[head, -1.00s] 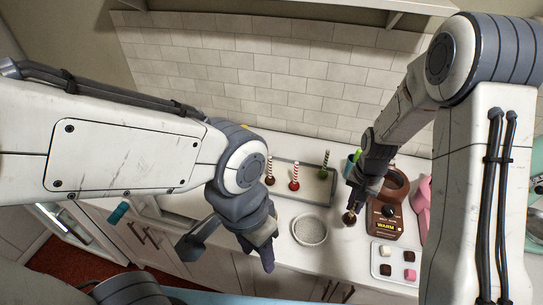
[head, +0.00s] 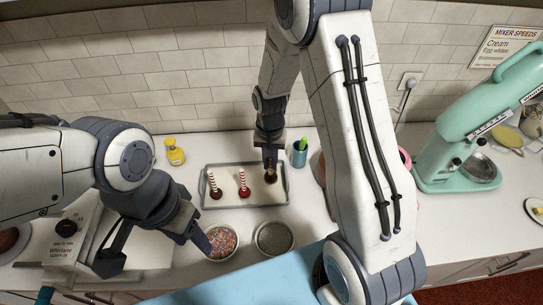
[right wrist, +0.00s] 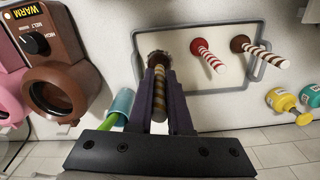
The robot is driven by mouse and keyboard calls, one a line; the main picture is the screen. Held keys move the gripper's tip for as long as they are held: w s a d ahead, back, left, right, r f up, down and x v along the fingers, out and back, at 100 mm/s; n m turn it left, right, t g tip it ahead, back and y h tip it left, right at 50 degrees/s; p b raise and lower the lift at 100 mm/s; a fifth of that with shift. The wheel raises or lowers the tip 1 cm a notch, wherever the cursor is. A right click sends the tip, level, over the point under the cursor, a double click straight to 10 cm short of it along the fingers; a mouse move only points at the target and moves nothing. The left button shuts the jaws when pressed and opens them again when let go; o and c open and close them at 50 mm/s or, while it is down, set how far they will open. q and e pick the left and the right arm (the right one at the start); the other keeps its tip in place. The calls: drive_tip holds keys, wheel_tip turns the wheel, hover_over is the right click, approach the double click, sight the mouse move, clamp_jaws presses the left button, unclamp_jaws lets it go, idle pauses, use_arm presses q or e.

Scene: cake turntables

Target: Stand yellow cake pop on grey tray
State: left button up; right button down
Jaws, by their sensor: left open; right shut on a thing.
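The grey tray (head: 246,205) lies on the counter near the wall. My right gripper (head: 269,150) is over its right end, shut on a cake pop (head: 270,175) with a dark, coated ball pointing down. In the right wrist view its stick (right wrist: 159,97) is striped brown and yellowish-tan, between the fingers. I cannot tell whether the ball touches the tray. A red-striped cake pop (head: 243,186) and a brown-striped cake pop (head: 214,187) stand on the tray to its left. A green-striped pop seen earlier does not show now. My left gripper (head: 155,255) is open and empty, front left.
A bowl of colourful sprinkles (head: 222,241) and a grey bowl (head: 273,237) sit in front of the tray. A teal cup (head: 299,156) stands right of it, a yellow bottle (head: 175,153) behind left. A brown melting pot (right wrist: 62,85) and mint mixer (head: 462,130) are further right.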

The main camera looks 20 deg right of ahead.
sight(273, 176)
drive_tip(key=shift+f, duration=0.25)
drive_tip(key=shift+d+f+b, duration=0.1)
drive_tip(key=shift+f+b, duration=0.2)
drive_tip(key=shift+b, duration=0.15)
drive_tip(key=f+b, duration=0.2)
drive_tip(key=f, duration=0.1)
drive_tip(key=f+b, duration=0.1)
drive_tip(key=shift+d+f+b, duration=0.25)
drive_tip(key=shift+d+b, duration=0.05)
drive_tip(key=shift+f+b, duration=0.5)
drive_tip(key=shift+f, duration=0.2)
drive_tip(key=shift+s+f, duration=0.1)
drive_tip(key=shift+f, duration=0.05)
drive_tip(key=shift+f+b, duration=0.4)
drive_tip(key=shift+f, duration=0.1)
drive_tip(key=c, duration=0.8)
unclamp_jaws()
